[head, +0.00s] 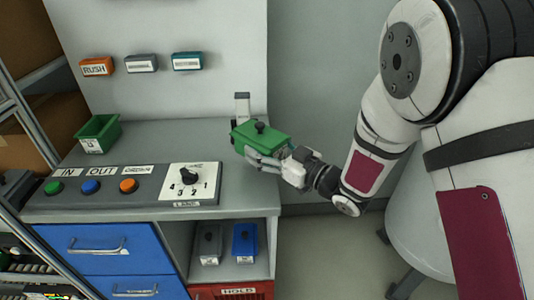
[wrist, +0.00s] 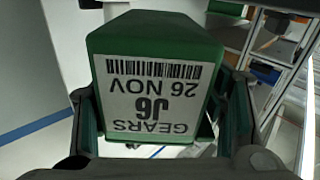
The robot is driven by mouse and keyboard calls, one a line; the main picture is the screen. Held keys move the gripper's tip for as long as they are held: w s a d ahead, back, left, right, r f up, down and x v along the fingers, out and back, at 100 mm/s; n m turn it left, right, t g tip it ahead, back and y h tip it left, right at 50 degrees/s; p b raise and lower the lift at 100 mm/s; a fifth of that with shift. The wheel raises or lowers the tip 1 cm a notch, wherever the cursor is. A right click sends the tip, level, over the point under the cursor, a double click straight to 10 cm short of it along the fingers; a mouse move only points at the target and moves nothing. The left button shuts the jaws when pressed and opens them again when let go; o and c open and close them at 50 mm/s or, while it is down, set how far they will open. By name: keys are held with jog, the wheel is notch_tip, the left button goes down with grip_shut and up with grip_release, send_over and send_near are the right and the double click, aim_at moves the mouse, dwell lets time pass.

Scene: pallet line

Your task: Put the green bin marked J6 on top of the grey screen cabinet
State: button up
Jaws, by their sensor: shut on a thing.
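The green bin marked J6 (head: 262,135) has a green lid with a dark knob and is held near the right end of the grey worktop. In the wrist view its label (wrist: 150,95) reads "GEARS J6 26 NOV", upside down. My gripper (head: 260,156) is shut on this bin, with one finger on each side of it in the wrist view. I cannot tell from these views whether the bin touches the worktop. I cannot make out the grey screen cabinet in either view.
An open green bin (head: 97,132) stands on the worktop (head: 170,137) at the left. A control panel (head: 105,188) with buttons and a dial runs along the front. A small grey upright piece (head: 242,106) stands behind the held bin. Grey and blue bins (head: 245,240) sit on the shelf below.

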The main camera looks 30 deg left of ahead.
jog(key=shift+w+a, duration=0.2)
jog(key=shift+w, duration=0.45)
jog(key=f, duration=0.2)
jog(key=shift+w+a+f, duration=0.15)
jog(key=shift+w+f, duration=0.15)
jog(key=shift+f, duration=0.45)
jog(key=shift+f, duration=0.1)
jog(key=o, duration=1.9)
jog(key=shift+f, duration=0.1)
jog(key=shift+d, duration=0.25)
jog(key=v, duration=1.1)
jog(key=shift+d, duration=0.3)
